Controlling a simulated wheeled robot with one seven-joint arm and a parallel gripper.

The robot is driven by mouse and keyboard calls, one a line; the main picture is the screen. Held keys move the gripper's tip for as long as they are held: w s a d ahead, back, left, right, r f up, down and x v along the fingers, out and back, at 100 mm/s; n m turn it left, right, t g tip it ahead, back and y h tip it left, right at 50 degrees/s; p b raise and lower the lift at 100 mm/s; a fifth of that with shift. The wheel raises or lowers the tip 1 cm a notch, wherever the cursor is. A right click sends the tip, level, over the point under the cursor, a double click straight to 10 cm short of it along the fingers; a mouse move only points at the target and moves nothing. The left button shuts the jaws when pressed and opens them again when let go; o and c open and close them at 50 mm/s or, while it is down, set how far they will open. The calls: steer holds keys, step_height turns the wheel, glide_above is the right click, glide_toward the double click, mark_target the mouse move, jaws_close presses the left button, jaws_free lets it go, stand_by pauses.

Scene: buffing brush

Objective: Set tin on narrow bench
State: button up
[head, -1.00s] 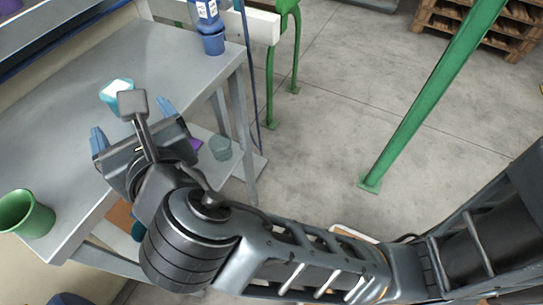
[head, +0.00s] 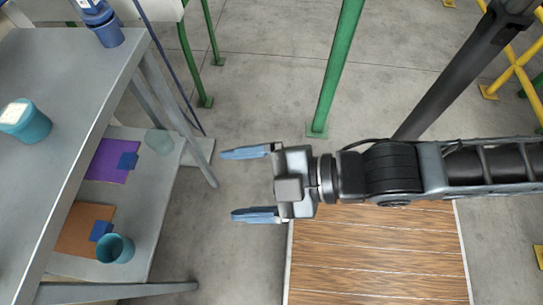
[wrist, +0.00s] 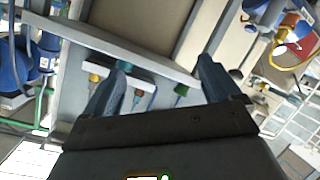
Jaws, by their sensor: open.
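A teal tin (head: 30,126) with a whitish top lies or stands on the grey bench top (head: 75,75) at the left of the head view; its exact tilt is unclear. My gripper (head: 228,185) is open and empty, to the right of the bench and apart from it, with its blue fingers pointing left. The fingers also show in the wrist view (wrist: 162,82), with nothing between them. A wood-slatted surface (head: 380,255) lies below my arm; I cannot tell whether it is the narrow bench.
A blue container (head: 108,33) stands at the bench's far corner. A green post (head: 337,70) rises beyond my gripper.

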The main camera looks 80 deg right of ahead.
steer(key=s+d+r+m, duration=0.2)
steer(key=s+r+m, duration=0.1)
steer(key=s+m, duration=0.3)
steer(key=shift+d+m+t+h, duration=0.3)
steer(key=shift+m+h, duration=0.1)
steer(key=shift+m, duration=0.5)
steer(key=shift+r, duration=0.1)
steer(key=shift+c, duration=0.2)
stand_by(0.9)
